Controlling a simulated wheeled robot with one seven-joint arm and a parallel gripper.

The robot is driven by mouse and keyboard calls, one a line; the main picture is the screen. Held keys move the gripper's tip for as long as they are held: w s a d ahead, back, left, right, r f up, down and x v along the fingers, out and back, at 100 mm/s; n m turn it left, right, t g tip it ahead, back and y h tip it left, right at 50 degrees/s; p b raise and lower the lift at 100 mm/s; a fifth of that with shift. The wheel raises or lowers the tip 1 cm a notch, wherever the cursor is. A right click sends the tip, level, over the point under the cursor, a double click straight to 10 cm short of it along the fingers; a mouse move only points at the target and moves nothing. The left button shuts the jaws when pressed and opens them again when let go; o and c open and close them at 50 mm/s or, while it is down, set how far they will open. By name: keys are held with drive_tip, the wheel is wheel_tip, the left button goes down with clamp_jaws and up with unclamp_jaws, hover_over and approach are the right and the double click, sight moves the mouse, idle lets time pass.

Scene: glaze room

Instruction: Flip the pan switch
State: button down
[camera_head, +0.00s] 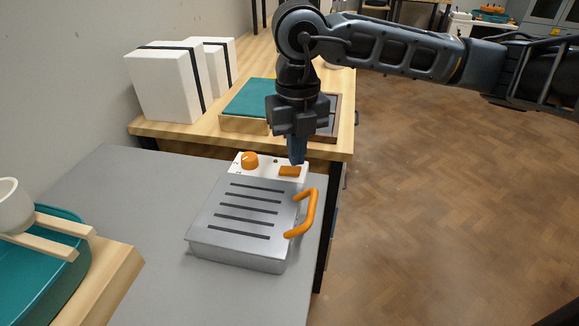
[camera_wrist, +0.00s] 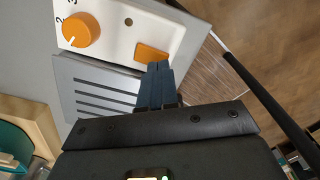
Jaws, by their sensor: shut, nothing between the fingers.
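The pan is a grey metal box with a slotted lid (camera_head: 240,215) and an orange side handle (camera_head: 309,213). It stands on the grey table. Its white control panel at the back carries an orange knob (camera_head: 250,160) and an orange rocker switch (camera_head: 290,171). The wrist view shows the same knob (camera_wrist: 81,30) and switch (camera_wrist: 151,54). My gripper (camera_head: 298,160) points down with its fingers shut and empty, right at the switch. In the wrist view the fingertips (camera_wrist: 158,66) lie just beside the switch's near edge. I cannot tell whether they touch it.
A wooden bench (camera_head: 185,128) behind holds white blocks (camera_head: 160,85) and a teal-topped box (camera_head: 250,97). A teal basin (camera_head: 50,270) with a white bowl (camera_head: 12,205) stands at the left front. The grey table (camera_head: 130,200) is clear left of the pan.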

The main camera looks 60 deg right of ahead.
sight(296, 169)
drive_tip(key=shift+f+b, duration=0.95)
drive_tip(key=shift+b, duration=0.1)
idle(1.0)
drive_tip(key=shift+r, duration=0.15)
drive_tip(key=shift+r+p, duration=1.45)
drive_tip(key=shift+r, duration=1.95)
